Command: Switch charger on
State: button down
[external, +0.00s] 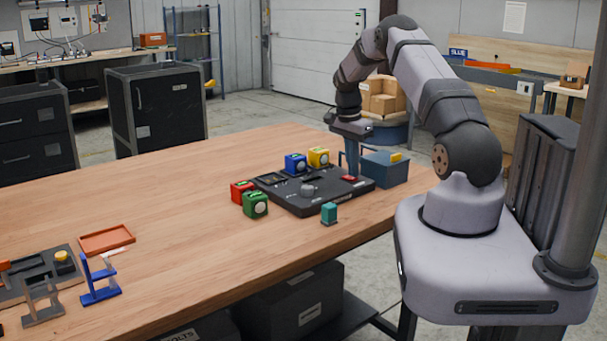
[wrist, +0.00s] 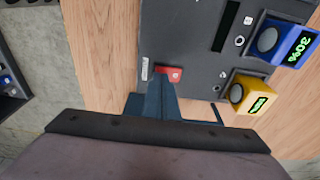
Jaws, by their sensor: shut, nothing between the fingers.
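The charger (external: 315,202) is a flat dark unit on the wooden table, with a grey knob (external: 308,190) on top. Its red switch (external: 349,178) is near the right corner. In the wrist view the red switch (wrist: 175,73) lies on the dark charger face (wrist: 195,40), partly covered by my fingers. My gripper (external: 354,174) points down, shut and empty, with its tips at the red switch. In the wrist view the closed fingertips (wrist: 161,78) overlap the switch's left part. I cannot tell whether they touch it or which way it is set.
Blue (external: 295,164) and yellow (external: 318,157) battery blocks stand behind the charger, red (external: 240,192) and green (external: 255,205) ones at its left. A teal block (external: 329,213) is in front. A blue box (external: 386,169) stands to the right. The table's left middle is clear.

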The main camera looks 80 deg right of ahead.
jog(key=shift+f, duration=0.3)
jog(key=shift+r, duration=0.1)
notch_tip(320, 180, up, 7)
jog(key=p, duration=0.4)
dwell(0.6)
dwell(0.4)
